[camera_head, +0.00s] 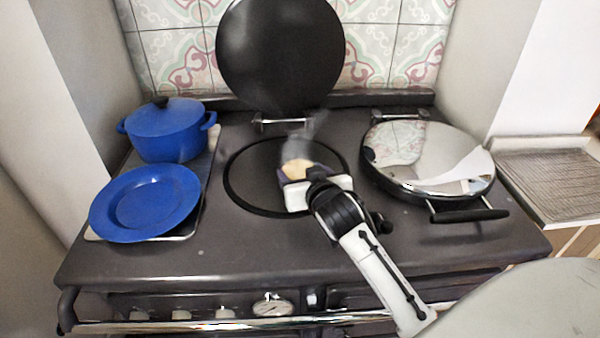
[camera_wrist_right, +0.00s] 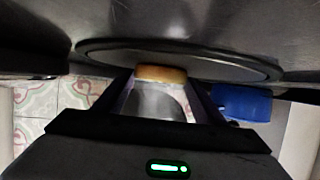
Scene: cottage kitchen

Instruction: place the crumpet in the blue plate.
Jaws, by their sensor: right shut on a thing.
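The crumpet (camera_head: 297,169) is a small pale golden round over the open round hotplate (camera_head: 245,180) in the head view. My right gripper (camera_head: 298,172) is shut on it; the gripper's body hides part of it. In the right wrist view the crumpet (camera_wrist_right: 161,73) shows as a golden-brown edge between the two fingers of the right gripper (camera_wrist_right: 160,84). The blue plate (camera_head: 144,202) lies at the left of the stove top, apart from the gripper, and looks empty. My left gripper is not in view.
A blue lidded pot (camera_head: 167,132) stands behind the plate. The raised dark hotplate lid (camera_head: 280,55) stands behind the open hotplate. A closed shiny lid (camera_head: 428,157) with a dark handle is at the right. A rail (camera_head: 200,325) runs along the stove's front. Steam rises near the crumpet.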

